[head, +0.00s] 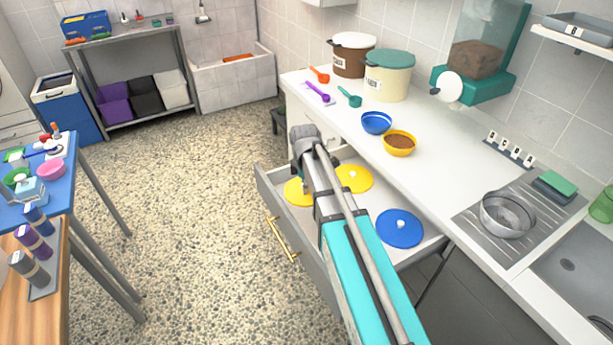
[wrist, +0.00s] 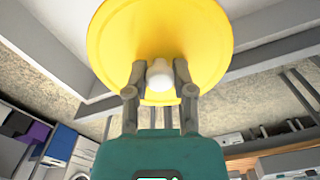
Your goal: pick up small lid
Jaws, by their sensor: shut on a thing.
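A yellow lid (wrist: 160,35) with a white knob (wrist: 160,75) fills the top of the wrist view. My gripper (wrist: 159,78) is shut on that knob, one finger on each side. In the head view the held yellow lid (head: 296,191) is at the left in the open drawer area, partly hidden by my arm. I cannot tell whether it touches the drawer floor. A second yellow lid (head: 356,180), its white knob free, lies right of my arm. A larger blue lid (head: 400,230) lies nearer in the drawer.
The open drawer (head: 304,262) has raised walls around the lids. The white counter (head: 430,165) above it holds bowls, scoops and two lidded tubs. A blue table (head: 62,185) stands at the left. The floor between is clear.

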